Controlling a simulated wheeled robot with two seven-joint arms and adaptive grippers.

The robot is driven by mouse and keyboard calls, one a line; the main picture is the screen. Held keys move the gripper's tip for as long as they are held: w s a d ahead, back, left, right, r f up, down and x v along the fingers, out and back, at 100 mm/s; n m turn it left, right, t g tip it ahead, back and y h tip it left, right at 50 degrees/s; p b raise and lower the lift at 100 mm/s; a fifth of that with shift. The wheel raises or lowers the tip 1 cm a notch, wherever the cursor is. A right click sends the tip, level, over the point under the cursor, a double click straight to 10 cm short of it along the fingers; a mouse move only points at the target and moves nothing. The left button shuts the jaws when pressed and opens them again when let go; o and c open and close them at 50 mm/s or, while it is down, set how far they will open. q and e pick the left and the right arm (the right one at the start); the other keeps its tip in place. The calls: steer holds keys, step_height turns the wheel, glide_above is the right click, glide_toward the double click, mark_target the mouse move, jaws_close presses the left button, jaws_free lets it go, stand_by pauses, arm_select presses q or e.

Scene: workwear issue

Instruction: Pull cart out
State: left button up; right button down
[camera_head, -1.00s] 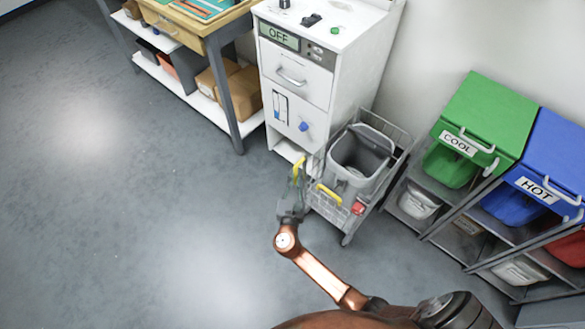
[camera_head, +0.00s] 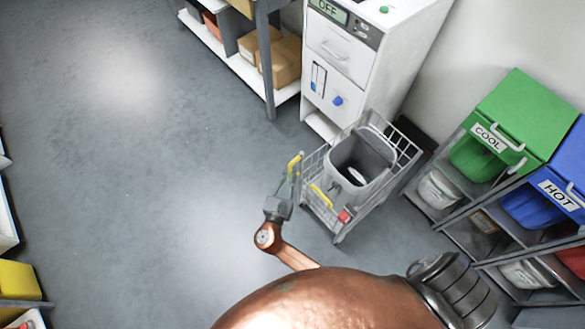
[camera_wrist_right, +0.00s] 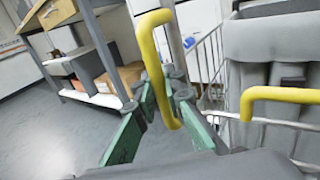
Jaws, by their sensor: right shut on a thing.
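The wire cart (camera_head: 330,196) stands on the floor in front of the white machine and carries a grey bin (camera_head: 358,165). It has a yellow handle (camera_head: 294,163) at its left corner and a second yellow handle (camera_head: 321,196) nearer me. My right gripper (camera_head: 289,180) is at the first handle. In the right wrist view the fingers of my right gripper (camera_wrist_right: 167,92) are closed around the upright part of that yellow handle (camera_wrist_right: 149,50). The second yellow handle (camera_wrist_right: 283,95) is free at the right there. My left gripper is not in view.
The white machine (camera_head: 345,55) with an OFF display stands behind the cart. Shelves with a green COOL bin (camera_head: 510,110) and a blue HOT bin (camera_head: 560,185) stand at the right. A table with boxes is at the top. Open floor lies to the left.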

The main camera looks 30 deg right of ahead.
stand_by(0.3)
steer(key=c, duration=2)
jaws_free()
